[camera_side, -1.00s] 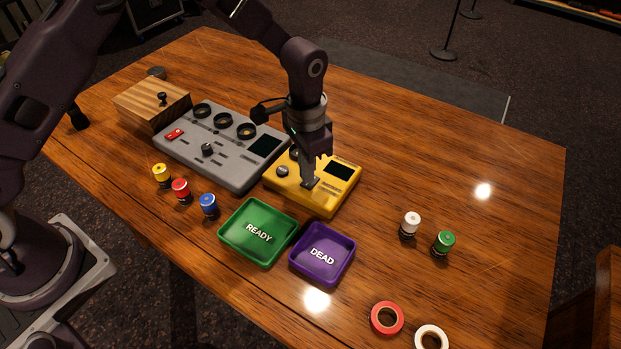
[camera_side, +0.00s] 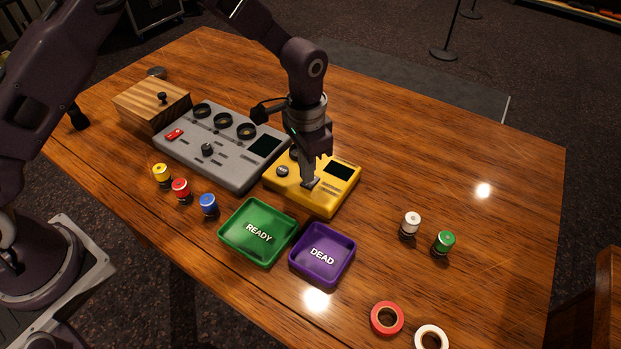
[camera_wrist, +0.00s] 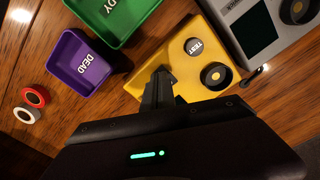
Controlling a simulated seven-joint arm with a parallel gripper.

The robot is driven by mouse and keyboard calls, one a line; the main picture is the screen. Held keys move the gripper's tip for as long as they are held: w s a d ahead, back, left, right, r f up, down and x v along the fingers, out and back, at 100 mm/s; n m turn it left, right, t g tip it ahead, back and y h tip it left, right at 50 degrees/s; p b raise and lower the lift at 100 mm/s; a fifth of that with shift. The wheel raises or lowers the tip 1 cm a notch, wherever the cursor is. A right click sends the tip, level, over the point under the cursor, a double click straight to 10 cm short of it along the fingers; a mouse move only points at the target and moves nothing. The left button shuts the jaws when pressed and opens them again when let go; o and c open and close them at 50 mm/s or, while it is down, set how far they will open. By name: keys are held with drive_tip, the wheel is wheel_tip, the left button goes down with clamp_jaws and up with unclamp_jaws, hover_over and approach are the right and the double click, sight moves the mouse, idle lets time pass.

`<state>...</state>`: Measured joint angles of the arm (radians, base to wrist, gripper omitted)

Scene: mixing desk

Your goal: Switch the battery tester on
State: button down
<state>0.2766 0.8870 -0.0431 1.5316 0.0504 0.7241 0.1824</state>
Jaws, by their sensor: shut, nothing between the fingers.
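The yellow battery tester (camera_side: 328,200) sits on the desk right of the grey mixer. Its screen (camera_side: 339,172) is dark. A round knob marked TEST (camera_wrist: 194,47) and a round socket (camera_wrist: 215,75) show on its top in the wrist view. My gripper (camera_side: 309,183) is shut and empty, pointing down at the tester's top near its front edge. The closed fingers also show in the wrist view (camera_wrist: 160,78). They hide the part of the tester under them, and I cannot tell whether they touch it.
The green READY tray (camera_side: 236,249) and purple DEAD tray (camera_side: 309,273) stand in front. The grey mixer (camera_side: 187,157) is at left, beside a wooden box (camera_side: 139,110). The desk's right rear is clear.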

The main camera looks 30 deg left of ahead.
drive_tip(key=shift+f, duration=0.95)
idle(0.4)
drive_tip(key=shift+r, duration=3.55)
drive_tip(key=s+a+r+n+t, duration=0.1)
drive_tip(key=s+a+r, duration=0.35)
drive_tip(key=r, duration=0.45)
drive_tip(key=s+a+r+n+t, duration=0.2)
drive_tip(key=s+a+r, duration=0.3)
drive_tip(key=r, duration=0.4)
drive_tip(key=s+a+n+t, duration=0.1)
drive_tip(key=s+a, duration=0.1)
drive_tip(key=s, duration=0.7)
drive_tip(key=s+a+r+n+t, duration=0.1)
drive_tip(key=s+a+n, duration=0.1)
drive_tip(key=s, duration=0.7)
drive_tip(key=shift+r+t, duration=0.3)
